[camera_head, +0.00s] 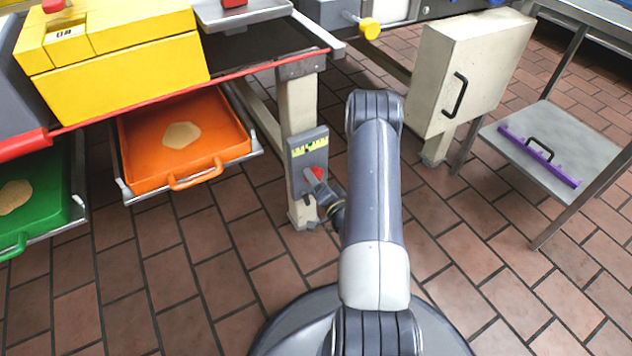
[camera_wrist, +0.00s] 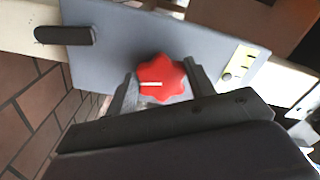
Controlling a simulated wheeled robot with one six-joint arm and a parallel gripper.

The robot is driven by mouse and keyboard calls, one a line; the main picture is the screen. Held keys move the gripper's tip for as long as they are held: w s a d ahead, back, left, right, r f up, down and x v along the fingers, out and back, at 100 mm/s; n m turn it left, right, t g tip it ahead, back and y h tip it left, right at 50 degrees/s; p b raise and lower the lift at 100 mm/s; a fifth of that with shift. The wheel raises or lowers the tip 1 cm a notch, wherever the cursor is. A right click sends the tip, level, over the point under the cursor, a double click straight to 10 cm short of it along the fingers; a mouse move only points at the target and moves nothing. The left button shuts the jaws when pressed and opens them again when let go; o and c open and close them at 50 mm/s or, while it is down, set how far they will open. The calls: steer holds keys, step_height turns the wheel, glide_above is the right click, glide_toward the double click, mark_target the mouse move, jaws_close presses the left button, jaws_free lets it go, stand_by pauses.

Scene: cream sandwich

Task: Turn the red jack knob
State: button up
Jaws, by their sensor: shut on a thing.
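The red jack knob (camera_wrist: 160,78) is a lobed red knob with a white line on its face, mounted on a grey panel (camera_wrist: 120,42). In the head view the knob (camera_head: 317,173) shows on the grey panel (camera_head: 308,152) fixed to a cream post. My gripper (camera_wrist: 160,88) has one dark finger on each side of the knob and is shut on it. In the head view my gripper (camera_head: 318,184) reaches the panel from the right, and its fingers partly hide the knob. The white line lies nearly level in the wrist view.
A yellow-green scale (camera_wrist: 238,62) is on the panel, beside the knob. An orange tray (camera_head: 215,150) and a green tray (camera_head: 70,200) hang under the bench at left. A cream cabinet (camera_head: 490,70) and a low grey shelf (camera_head: 580,140) stand at right. Brick floor is open between.

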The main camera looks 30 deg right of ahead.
steer(key=m, duration=0.8)
steer(key=shift+r+m, duration=0.2)
steer(key=shift+m, duration=0.1)
stand_by(0.3)
steer(key=o, duration=1)
steer(key=shift+s, duration=0.15)
steer(key=s+p, duration=0.2)
steer(key=s, duration=0.8)
steer(key=shift+s+d+p, duration=0.15)
steer(key=shift+s+p, duration=0.15)
steer(key=shift+w, duration=0.1)
